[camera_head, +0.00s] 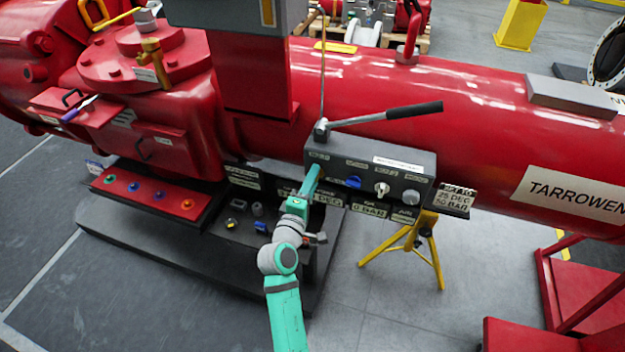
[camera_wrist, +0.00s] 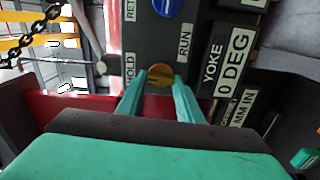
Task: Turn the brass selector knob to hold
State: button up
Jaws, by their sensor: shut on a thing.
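The brass selector knob (camera_wrist: 159,75) sits on the dark control panel (camera_wrist: 140,35), between the HOLD label (camera_wrist: 130,68) on the left and the RUN label (camera_wrist: 184,46) on the right in the wrist view. My gripper (camera_wrist: 160,82) has its two green fingers on either side of the knob and is shut on it. In the head view my gripper (camera_head: 314,172) reaches the left end of the grey panel box (camera_head: 425,163) and hides the knob. I cannot tell clearly which label the knob points to.
A blue knob (camera_head: 353,182) and two pale knobs (camera_head: 382,188) (camera_head: 411,197) are right of my gripper on the same panel. A lever with a black handle (camera_head: 415,109) is above the box. A yellow tripod (camera_head: 405,245) stands below; open floor lies right of it.

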dwell(0.3)
jog(key=o, duration=1.1)
jog(key=shift+s, duration=0.1)
jog(key=v, duration=1)
jog(key=shift+s+a, duration=0.15)
jog(key=shift+s, duration=0.2)
